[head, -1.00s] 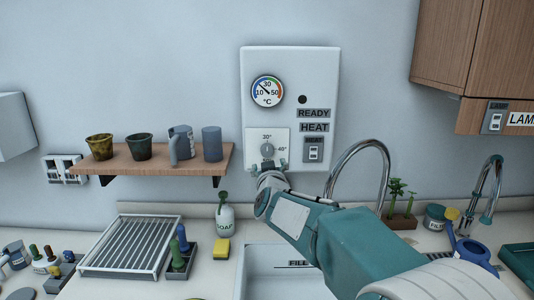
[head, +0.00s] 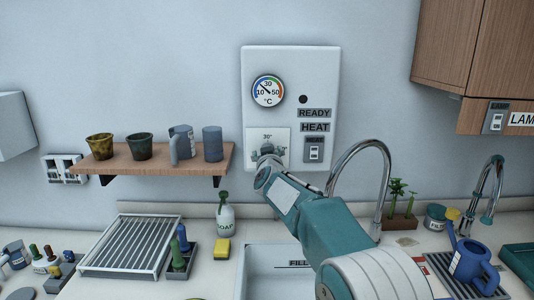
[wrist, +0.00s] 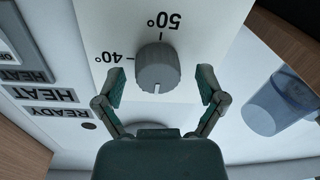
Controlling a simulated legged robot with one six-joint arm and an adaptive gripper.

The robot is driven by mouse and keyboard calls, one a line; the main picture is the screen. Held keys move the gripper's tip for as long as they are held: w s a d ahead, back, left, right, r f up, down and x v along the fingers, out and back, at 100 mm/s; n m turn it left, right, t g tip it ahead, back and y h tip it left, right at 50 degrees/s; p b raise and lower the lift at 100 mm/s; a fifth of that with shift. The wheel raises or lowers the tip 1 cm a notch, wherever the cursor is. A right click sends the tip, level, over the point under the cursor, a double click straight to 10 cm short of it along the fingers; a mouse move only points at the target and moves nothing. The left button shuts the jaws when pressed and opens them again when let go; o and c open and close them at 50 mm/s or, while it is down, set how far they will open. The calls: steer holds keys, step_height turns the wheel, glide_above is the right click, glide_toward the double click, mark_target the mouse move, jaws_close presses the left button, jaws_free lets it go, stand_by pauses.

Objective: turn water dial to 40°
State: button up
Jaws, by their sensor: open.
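The water dial (wrist: 158,68) is a grey ridged knob on a white plate, seen close in the wrist view. Its white mark points down in that view, away from the 40° label (wrist: 124,57) at its left and the 50° label (wrist: 162,21) above it. In the head view, the 30° label (head: 267,136) shows above the gripper, and the dial is mostly hidden. My gripper (wrist: 161,78) is open, with one finger on each side of the dial and a gap visible on both sides. The gripper also shows in the head view (head: 268,153).
The white wall panel (head: 318,75) carries a round thermometer (head: 268,91) and a heat switch (head: 315,152). A wooden shelf (head: 225,157) with pots and cups is at left. A curved faucet (head: 380,190) stands right of my arm, over the sink (head: 270,258).

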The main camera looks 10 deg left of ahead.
steer(key=shift+d, duration=0.15)
steer(key=c, duration=1.2)
steer(key=shift+o, duration=0.3)
steer(key=shift+f+m+t+h, duration=0.2)
steer(key=shift+m, duration=4.35)
steer(key=shift+f+m+t+h, duration=0.15)
steer(key=shift+m+t+h, duration=0.05)
steer(key=shift+m, duration=4.35)
